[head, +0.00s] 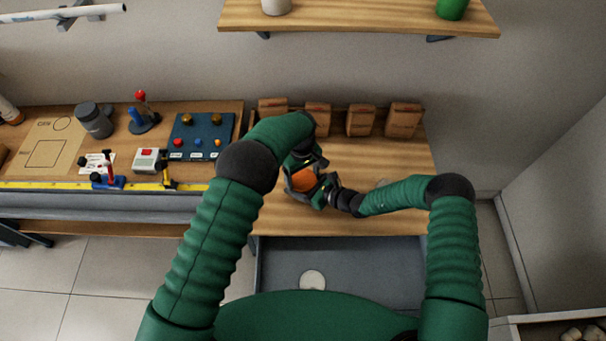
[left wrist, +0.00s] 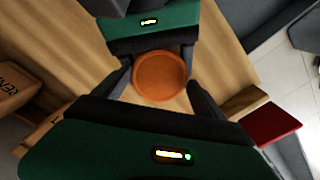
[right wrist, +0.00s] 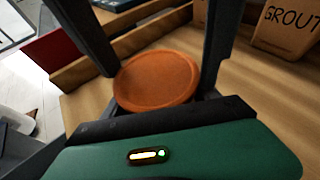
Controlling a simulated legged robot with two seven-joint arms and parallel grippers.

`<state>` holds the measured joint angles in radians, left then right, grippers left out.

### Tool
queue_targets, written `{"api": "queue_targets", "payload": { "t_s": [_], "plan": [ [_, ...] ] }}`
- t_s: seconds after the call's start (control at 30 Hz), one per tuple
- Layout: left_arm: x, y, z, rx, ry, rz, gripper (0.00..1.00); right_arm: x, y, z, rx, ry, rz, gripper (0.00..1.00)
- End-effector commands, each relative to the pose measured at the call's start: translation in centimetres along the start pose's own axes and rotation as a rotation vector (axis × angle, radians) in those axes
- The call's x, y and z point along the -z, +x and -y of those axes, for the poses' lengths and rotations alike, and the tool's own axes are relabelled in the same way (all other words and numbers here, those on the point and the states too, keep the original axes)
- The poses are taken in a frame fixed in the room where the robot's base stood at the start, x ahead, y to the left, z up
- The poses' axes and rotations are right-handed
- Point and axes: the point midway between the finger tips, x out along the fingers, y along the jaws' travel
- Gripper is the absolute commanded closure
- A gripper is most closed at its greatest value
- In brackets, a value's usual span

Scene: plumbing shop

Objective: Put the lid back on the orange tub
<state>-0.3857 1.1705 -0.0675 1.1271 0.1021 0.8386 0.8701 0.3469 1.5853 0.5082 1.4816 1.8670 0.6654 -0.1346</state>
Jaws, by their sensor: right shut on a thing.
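The orange tub (head: 304,180) is between my two grippers over the wooden bench top. In the left wrist view it is a round orange face with a rim (left wrist: 160,75); it also shows in the right wrist view (right wrist: 157,80). I cannot tell lid from tub in this orange shape. My right gripper (head: 324,190) is shut on it, its fingers (right wrist: 157,72) at either side. My left gripper (head: 305,163) reaches it from the far side, its fingers (left wrist: 160,84) spread around it with no clear grip.
Several brown paper bags (head: 361,121) stand along the back of the bench. A pale round disc (head: 312,280) lies on the grey surface below.

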Motion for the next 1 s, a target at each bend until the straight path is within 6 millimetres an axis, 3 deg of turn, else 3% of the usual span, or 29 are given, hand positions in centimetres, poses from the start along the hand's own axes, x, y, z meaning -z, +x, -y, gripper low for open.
{"api": "queue_targets", "payload": {
  "t_s": [0.03,0.33,0.73,1.0],
  "plan": [
    [0.1,0.6,0.3,0.005,-0.005,-0.002,0.0,-0.5,0.1,-0.3,-0.007,-0.014,0.013,1.0],
    [0.2,0.2,0.3,0.004,-0.006,-0.004,0.0,-0.7,0.2,-0.4,-0.01,-0.017,0.017,1.0],
    [0.1,-6.3,0.1,-0.001,-0.002,-0.004,0.0,-0.4,0.1,-0.3,-0.006,-0.01,0.01,1.0],
    [0.0,-7.9,0.1,0.0,-0.001,-0.001,0.0,-0.3,0.1,-0.2,-0.004,-0.008,0.008,1.0]
  ]
}}
